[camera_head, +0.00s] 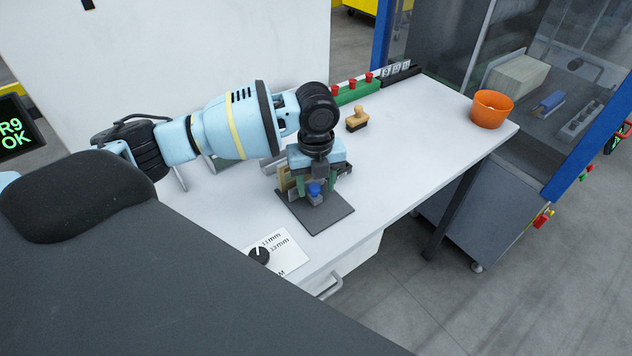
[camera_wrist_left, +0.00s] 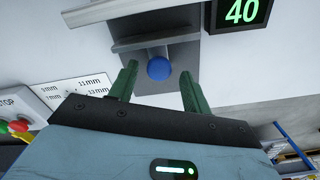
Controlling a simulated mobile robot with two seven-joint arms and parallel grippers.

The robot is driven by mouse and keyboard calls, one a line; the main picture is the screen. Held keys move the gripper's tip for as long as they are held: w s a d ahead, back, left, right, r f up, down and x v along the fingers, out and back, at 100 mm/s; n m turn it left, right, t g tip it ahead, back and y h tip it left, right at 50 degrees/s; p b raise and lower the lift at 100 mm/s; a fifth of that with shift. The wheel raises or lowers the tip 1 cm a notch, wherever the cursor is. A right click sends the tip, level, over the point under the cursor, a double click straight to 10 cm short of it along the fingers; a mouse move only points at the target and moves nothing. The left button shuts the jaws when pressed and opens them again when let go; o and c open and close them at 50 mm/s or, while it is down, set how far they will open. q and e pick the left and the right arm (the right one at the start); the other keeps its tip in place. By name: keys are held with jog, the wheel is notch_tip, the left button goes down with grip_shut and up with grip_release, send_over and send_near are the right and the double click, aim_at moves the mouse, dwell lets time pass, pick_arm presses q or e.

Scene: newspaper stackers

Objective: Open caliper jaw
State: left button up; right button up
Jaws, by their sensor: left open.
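The caliper is a grey metal fixture with a blue round knob (camera_head: 315,189) on a dark base plate (camera_head: 330,216) on the white table. My left gripper (camera_head: 314,185) points down over it and hides much of the fixture. In the left wrist view the left gripper (camera_wrist_left: 158,72) is open, with one green finger on each side of the blue knob (camera_wrist_left: 158,68). Gaps show between the knob and both fingers. A grey bar (camera_wrist_left: 155,42) of the caliper lies just beyond the knob. My right gripper is in neither view.
A dial card with mm marks (camera_head: 284,255) lies near the table's front edge. A display reading 40 (camera_wrist_left: 241,11) stands beside the caliper. A wooden stamp (camera_head: 357,119), a green block with red knobs (camera_head: 352,92) and an orange bowl (camera_head: 491,109) are farther back. The table's right middle is clear.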

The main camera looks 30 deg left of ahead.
aim_at(316, 189)
pick_arm(q)
jog(key=shift+r, duration=3.95)
jog(key=shift+f, duration=0.1)
